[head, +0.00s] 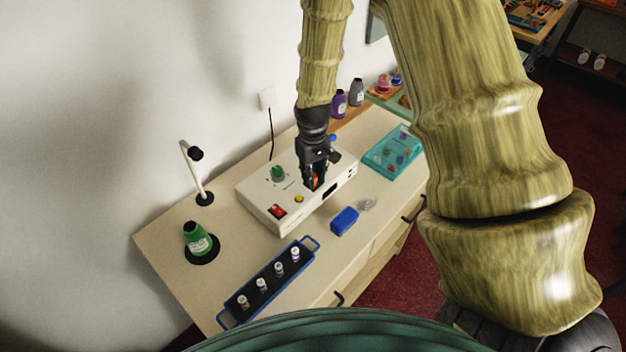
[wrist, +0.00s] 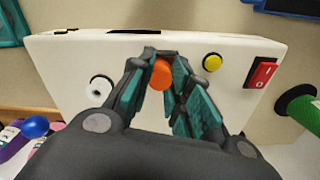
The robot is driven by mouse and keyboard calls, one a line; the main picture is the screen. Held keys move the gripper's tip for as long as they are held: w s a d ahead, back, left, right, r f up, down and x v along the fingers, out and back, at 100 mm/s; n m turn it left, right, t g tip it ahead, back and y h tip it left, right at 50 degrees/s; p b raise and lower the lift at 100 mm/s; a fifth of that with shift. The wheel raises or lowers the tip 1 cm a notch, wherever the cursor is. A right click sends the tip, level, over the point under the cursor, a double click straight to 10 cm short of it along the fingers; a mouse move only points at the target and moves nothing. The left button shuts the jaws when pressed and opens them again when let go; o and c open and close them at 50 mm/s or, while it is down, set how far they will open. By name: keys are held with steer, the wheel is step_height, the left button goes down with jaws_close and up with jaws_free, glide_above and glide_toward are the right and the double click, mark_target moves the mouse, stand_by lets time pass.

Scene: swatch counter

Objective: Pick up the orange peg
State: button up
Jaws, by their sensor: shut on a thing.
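The orange peg (head: 315,181) is at the white box (head: 262,205) on the counter, between the fingers of my gripper (head: 314,184). In the wrist view the peg's round orange end (wrist: 161,75) shows between the teal-padded fingertips of my gripper (wrist: 158,70), which is shut on it. The fingers reach down over the white box (wrist: 190,45). The peg's lower part is hidden, and I cannot tell whether it still touches the box.
The box carries a red switch (head: 277,211), a yellow button (head: 299,198) and a green knob (head: 278,173). A blue block (head: 344,221), a rack of small vials (head: 270,277), a green bottle (head: 196,238) and a teal tray (head: 393,150) stand around it.

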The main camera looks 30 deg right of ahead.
steer(key=shift+r, duration=0.2)
steer(key=shift+r+b, duration=1.05)
steer(key=shift+r, duration=0.2)
steer(key=s+a+r+b, duration=0.2)
steer(key=s+b, duration=0.3)
steer(key=s, duration=1)
steer(key=shift+s+a, duration=0.35)
steer(key=shift+a, duration=0.35)
